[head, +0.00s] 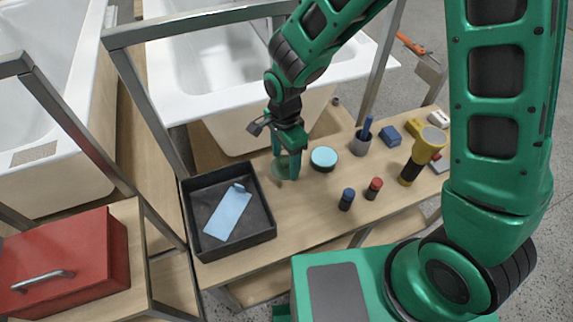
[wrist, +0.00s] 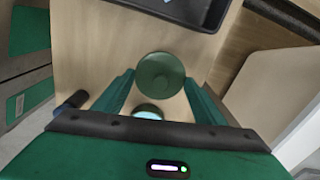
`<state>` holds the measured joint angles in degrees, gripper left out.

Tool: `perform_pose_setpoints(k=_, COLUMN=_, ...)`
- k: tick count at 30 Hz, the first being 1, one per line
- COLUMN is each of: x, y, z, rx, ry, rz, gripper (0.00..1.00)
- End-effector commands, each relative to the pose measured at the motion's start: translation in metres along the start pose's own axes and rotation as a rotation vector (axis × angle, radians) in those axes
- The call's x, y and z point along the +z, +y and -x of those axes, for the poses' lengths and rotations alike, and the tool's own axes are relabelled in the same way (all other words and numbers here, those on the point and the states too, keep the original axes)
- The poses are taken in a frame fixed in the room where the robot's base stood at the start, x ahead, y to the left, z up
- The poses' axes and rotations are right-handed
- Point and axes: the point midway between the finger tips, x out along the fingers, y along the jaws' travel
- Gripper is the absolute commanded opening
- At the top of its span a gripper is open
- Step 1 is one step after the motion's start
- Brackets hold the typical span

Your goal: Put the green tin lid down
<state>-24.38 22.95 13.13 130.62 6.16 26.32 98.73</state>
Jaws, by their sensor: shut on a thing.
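The green tin lid (wrist: 160,77) is a round dark green disc with a small raised middle. It is between the fingertips of my gripper (wrist: 160,80), which is shut on it. In the head view my gripper (head: 286,167) points down over the bench, between the black tray and the tin, and the lid (head: 280,170) shows partly at the fingers. I cannot tell how far the lid is above the bench. The round tin with a light blue top (head: 324,157) stands just right of my gripper; in the wrist view it is partly hidden.
A black tray (head: 241,245) holding a light blue tag (head: 228,211) is at the left. A blue bottle (head: 346,199), red bottle (head: 373,188), grey cup (head: 360,144) and yellow torch (head: 423,152) stand to the right. The bench (head: 300,222) front middle is clear.

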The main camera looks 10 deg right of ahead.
Motion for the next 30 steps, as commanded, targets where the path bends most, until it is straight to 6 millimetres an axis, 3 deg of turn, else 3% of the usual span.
perform_pose_setpoints(k=8, x=-0.012, y=-0.007, z=-0.013, rx=0.0, ry=0.0, rz=0.0, gripper=0.43)
perform_pose_setpoints(k=16, x=-0.012, y=-0.006, z=-0.045, rx=0.003, ry=0.0, rz=0.0, gripper=0.43)
perform_pose_setpoints(k=26, x=-0.012, y=-0.007, z=-0.049, rx=0.0, ry=0.0, rz=-0.001, gripper=0.43)
perform_pose_setpoints(k=27, x=-0.012, y=-0.007, z=-0.048, rx=0.0, ry=0.0, rz=-0.001, gripper=0.74)
perform_pose_setpoints(k=28, x=-0.012, y=-0.007, z=-0.048, rx=0.0, ry=0.0, rz=-0.001, gripper=0.81)
perform_pose_setpoints(k=30, x=-0.012, y=-0.007, z=-0.048, rx=0.0, ry=0.0, rz=-0.001, gripper=0.83)
